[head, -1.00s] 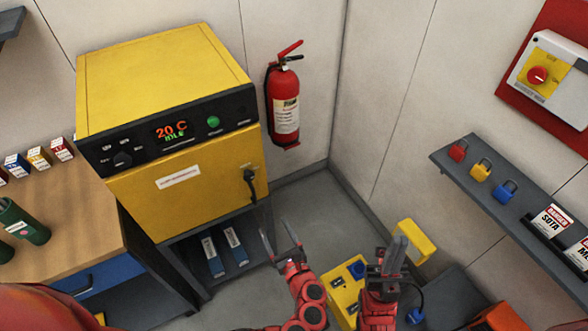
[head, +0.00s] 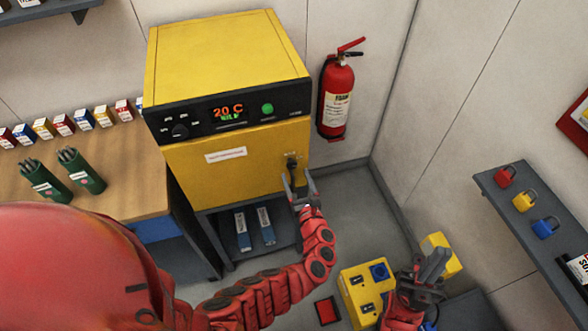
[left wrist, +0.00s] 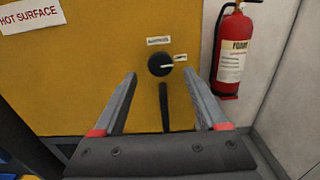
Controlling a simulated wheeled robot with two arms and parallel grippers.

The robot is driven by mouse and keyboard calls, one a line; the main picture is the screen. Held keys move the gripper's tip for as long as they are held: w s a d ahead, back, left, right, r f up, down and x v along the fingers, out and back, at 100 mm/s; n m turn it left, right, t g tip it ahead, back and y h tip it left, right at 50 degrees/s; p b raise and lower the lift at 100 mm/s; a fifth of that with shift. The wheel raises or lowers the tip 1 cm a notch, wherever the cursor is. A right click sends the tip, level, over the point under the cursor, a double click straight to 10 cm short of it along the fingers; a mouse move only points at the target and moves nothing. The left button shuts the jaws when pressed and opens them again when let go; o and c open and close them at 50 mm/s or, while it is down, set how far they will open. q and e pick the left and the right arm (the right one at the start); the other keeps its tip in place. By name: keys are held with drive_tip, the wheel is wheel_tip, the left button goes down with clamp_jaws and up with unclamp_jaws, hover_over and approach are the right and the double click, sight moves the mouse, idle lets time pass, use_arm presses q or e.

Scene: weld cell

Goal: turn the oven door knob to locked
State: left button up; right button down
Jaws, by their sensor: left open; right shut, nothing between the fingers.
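The yellow oven (head: 230,60) has a black round door knob (head: 291,160) at the right of its door. In the left wrist view the knob (left wrist: 160,64) has a white pointer aimed right, toward a small label (left wrist: 180,57). Another label (left wrist: 158,41) sits above it; I cannot read either surely. A black bar (left wrist: 164,106) hangs below the knob. My left gripper (head: 298,182) is open just in front of the door; its fingers (left wrist: 165,98) flank the bar below the knob, with nothing held. My right gripper (head: 436,264) is shut and empty, far right of the oven.
A red fire extinguisher (head: 336,98) hangs on the wall right of the oven. A wooden bench (head: 125,150) with green canisters stands left. A yellow box (head: 365,290) is on the floor side near my right gripper. A shelf (head: 525,215) with padlocks is at right.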

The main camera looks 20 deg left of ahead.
sight(292, 167)
use_arm(q)
drive_tip(key=shift+x, duration=1.6)
clamp_jaws()
